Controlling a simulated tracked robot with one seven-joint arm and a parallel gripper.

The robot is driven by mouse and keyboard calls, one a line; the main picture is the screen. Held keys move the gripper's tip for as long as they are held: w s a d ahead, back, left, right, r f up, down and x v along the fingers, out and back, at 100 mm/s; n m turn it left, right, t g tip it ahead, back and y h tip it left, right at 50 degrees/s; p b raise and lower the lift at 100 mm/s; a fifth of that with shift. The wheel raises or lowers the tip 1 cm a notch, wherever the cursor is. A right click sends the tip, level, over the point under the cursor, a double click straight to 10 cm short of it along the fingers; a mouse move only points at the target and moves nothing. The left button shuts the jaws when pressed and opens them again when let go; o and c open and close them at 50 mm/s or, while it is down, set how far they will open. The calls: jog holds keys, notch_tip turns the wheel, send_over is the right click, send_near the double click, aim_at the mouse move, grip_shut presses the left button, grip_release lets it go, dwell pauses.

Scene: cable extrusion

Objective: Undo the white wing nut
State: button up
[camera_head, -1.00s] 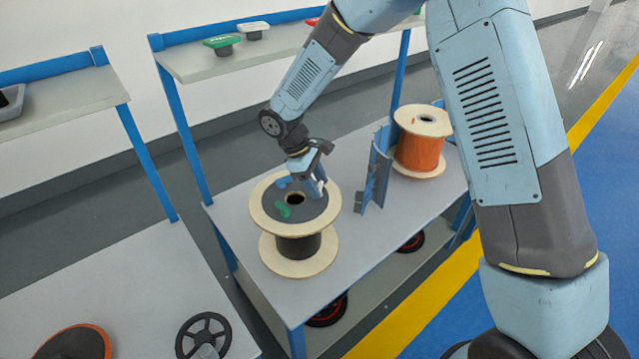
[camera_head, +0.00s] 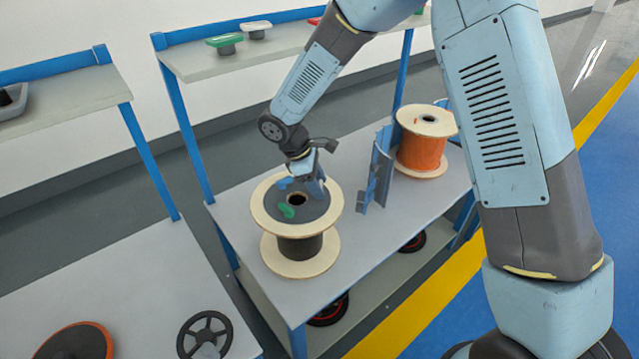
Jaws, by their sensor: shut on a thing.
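A spool with pale wooden flanges (camera_head: 268,216) and a dark core stands upright on the middle table. A dark grey plate with a centre hole lies on its top flange. A green wing nut (camera_head: 288,211) and a blue wing nut (camera_head: 284,183) sit on that plate. My gripper (camera_head: 319,194) points down at the right side of the plate, shut on the white wing nut, which its fingers hide in this view.
An orange cable spool (camera_head: 420,152) stands at the back right of the table. A blue upright bracket (camera_head: 377,168) stands between the two spools. A shelf (camera_head: 190,66) behind holds green, white and red-topped parts. A dark handwheel (camera_head: 205,334) lies on the front-left table.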

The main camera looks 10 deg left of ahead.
jog(key=o, duration=1.1)
jog(key=shift+c, duration=0.2)
jog(key=shift+r, duration=0.1)
jog(key=v, duration=1.3)
jog(key=shift+a+r, duration=0.15)
jog(key=shift+r, duration=0.05)
